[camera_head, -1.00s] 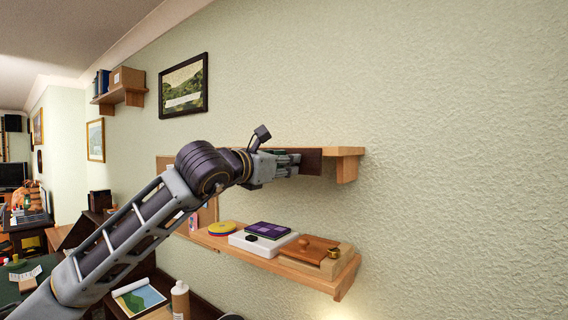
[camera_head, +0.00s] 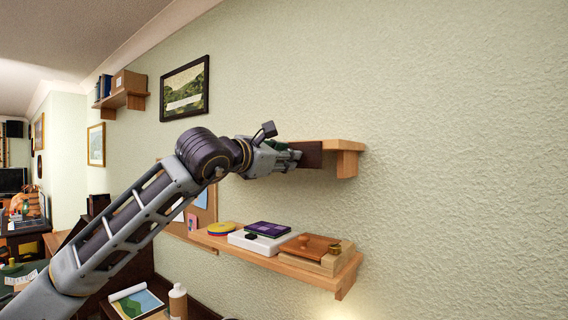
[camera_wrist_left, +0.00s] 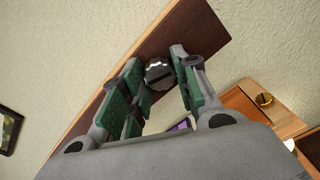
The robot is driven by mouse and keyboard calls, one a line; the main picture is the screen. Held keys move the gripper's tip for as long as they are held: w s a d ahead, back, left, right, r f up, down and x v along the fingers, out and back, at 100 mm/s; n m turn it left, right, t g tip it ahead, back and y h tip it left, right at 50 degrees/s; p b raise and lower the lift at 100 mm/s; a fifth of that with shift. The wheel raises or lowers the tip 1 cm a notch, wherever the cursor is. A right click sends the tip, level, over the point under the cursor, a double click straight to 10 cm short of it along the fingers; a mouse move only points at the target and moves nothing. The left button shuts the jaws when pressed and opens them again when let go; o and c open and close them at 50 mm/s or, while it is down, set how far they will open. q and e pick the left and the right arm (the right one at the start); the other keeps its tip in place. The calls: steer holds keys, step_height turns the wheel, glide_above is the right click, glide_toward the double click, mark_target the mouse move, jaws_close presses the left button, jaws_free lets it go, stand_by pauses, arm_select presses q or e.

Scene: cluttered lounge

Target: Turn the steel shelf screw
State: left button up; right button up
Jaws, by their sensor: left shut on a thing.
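The steel shelf screw (camera_wrist_left: 158,74) has a dark round head with a ribbed rim and a straight slot. It sits in front of a brown wooden plate (camera_wrist_left: 203,34) in the left wrist view. My left gripper (camera_wrist_left: 160,84) is shut on the screw, its green-padded fingers on either side of it. In the head view my left gripper (camera_head: 287,158) reaches the plate (camera_head: 311,155) at the left end of the upper shelf (camera_head: 348,146). The screw is hidden there. My right gripper is not in view.
A lower shelf (camera_head: 345,281) holds a yellow disc (camera_head: 221,228), a white box (camera_head: 262,242) and a wooden box (camera_head: 318,254). A framed picture (camera_head: 184,88) hangs above my left arm. The wall right of the shelves is bare.

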arm_select(q)
steer(key=shift+m, duration=0.5)
steer(key=o, duration=1)
steer(key=shift+s, duration=0.1)
steer(key=v, duration=1.1)
steer(key=shift+s+a, duration=0.25)
steer(key=shift+s, duration=0.05)
steer(key=shift+f, duration=0.1)
